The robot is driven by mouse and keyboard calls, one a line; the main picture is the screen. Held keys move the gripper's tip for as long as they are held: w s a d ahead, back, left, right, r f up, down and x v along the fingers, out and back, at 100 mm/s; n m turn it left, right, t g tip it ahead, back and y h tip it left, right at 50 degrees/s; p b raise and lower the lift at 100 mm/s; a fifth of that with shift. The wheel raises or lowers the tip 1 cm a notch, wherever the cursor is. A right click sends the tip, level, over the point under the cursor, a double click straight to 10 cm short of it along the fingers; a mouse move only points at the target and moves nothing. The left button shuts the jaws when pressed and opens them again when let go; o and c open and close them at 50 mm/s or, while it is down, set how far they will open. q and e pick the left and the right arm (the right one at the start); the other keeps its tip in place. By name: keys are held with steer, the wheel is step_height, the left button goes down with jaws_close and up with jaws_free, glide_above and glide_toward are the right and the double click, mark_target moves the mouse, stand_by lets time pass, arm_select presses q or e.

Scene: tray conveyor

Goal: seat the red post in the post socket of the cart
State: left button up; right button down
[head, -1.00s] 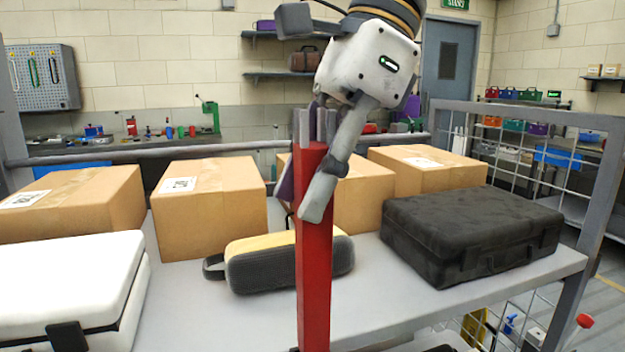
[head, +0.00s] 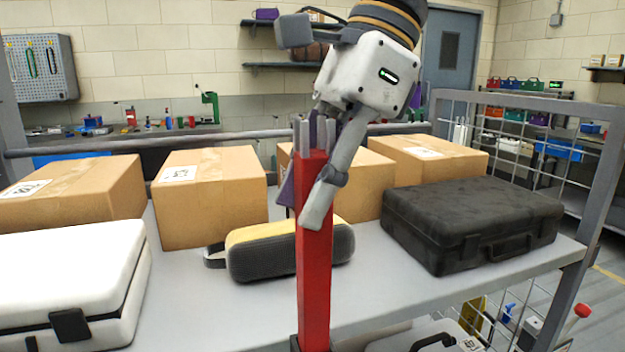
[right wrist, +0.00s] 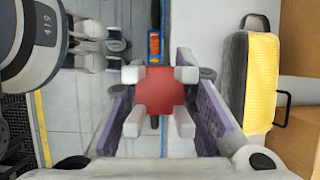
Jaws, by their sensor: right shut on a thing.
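The red post (head: 314,265) stands about upright in the head view, with grey prongs at the corners of its top. My right gripper (head: 308,205) is shut on its upper part, one grey finger lying across the near face. In the right wrist view the post's red top (right wrist: 153,90) sits between the purple-sided fingers. A small dark piece shows beside the post's foot at the bottom edge of the head view; I cannot tell whether it is the post socket or whether the post is in it. The cart (head: 225,310) has a grey deck behind the post. My left gripper is not in view.
On the deck are several cardboard boxes (head: 210,215), a white case (head: 70,265), a black case (head: 470,225) and a yellow-and-black bag (head: 275,258) close behind the post. A mesh side frame (head: 603,190) rises at the right. Bare deck lies around the bag.

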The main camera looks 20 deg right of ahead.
steer(key=shift+f, duration=2.05)
steer(key=c, duration=1.2)
jaws_free()
steer(key=shift+c, duration=0.2)
step_height(320, 180, up, 11)
glide_above(299, 261)
steer(key=d, duration=0.7)
steer(key=shift+w+a, duration=0.1)
steer(key=shift+a, duration=0.15)
